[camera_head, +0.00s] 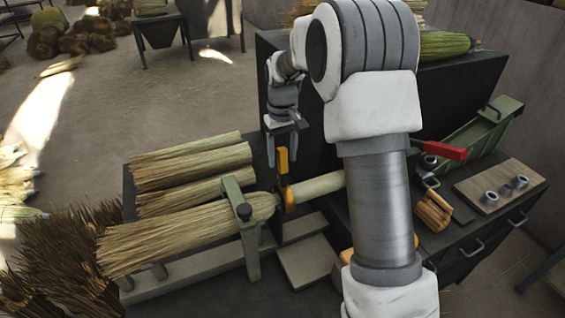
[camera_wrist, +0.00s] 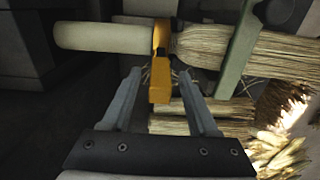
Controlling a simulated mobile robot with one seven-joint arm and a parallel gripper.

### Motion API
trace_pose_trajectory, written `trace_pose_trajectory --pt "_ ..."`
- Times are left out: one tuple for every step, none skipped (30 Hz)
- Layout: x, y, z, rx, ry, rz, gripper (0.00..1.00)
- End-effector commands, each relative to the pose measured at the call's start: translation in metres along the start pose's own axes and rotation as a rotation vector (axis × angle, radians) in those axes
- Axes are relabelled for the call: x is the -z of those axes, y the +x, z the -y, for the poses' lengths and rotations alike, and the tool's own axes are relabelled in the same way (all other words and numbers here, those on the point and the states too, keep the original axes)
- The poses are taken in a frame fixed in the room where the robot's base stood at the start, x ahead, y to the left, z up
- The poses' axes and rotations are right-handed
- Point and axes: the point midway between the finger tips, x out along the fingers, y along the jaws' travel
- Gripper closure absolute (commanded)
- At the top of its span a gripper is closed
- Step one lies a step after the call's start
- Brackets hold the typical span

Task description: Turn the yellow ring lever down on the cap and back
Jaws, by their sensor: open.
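The yellow ring lever (camera_head: 284,170) stands upright at the neck of the broom, where the straw meets the pale handle (camera_head: 318,186). In the wrist view the lever (camera_wrist: 159,82) points toward my gripper (camera_wrist: 165,78), its end lying between the two fingers. My gripper (camera_head: 283,152) is open, its fingers on either side of the lever with gaps visible in the wrist view. I cannot tell whether either finger touches it. The broom straw (camera_head: 180,235) lies across a green clamp frame (camera_head: 243,225). The cap cannot be clearly made out.
Straw bundles (camera_head: 190,165) lie behind the broom on the dark bench. To the right are a red-handled clamp (camera_head: 445,150), a wooden board with metal cylinders (camera_head: 500,185) and a green tray (camera_head: 470,135). A dark raised box (camera_head: 320,150) stands close behind my gripper.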

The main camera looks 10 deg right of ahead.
Motion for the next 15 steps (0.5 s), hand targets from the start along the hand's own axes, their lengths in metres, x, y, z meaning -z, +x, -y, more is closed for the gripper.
trace_pose_trajectory --pt "-0.001 0.008 0.000 0.000 0.000 0.004 0.40" --pt "-0.001 0.012 0.000 0.000 0.000 0.003 0.40" --pt "0.000 0.015 0.000 0.000 0.000 0.002 0.40" --pt "0.000 0.018 0.000 0.000 0.000 0.002 0.40" --pt "0.000 0.020 0.000 0.000 0.000 0.002 0.40" --pt "0.000 0.022 0.000 0.000 0.000 0.001 0.40" --pt "0.000 0.023 0.000 0.000 0.000 0.001 0.40" --pt "0.000 0.024 0.000 0.000 0.000 0.001 0.40" --pt "0.000 0.025 0.000 0.000 0.000 0.000 0.40" --pt "0.000 0.025 0.000 0.000 0.000 0.000 0.40" --pt "0.000 0.025 0.000 0.000 0.000 0.000 0.40" --pt "0.000 0.025 0.000 0.000 0.000 0.000 0.40" --pt "0.000 0.025 0.000 0.000 0.000 0.000 0.40" --pt "0.000 0.025 0.000 0.000 0.000 0.000 0.40" --pt "0.000 0.025 0.000 0.000 0.000 0.000 0.40"
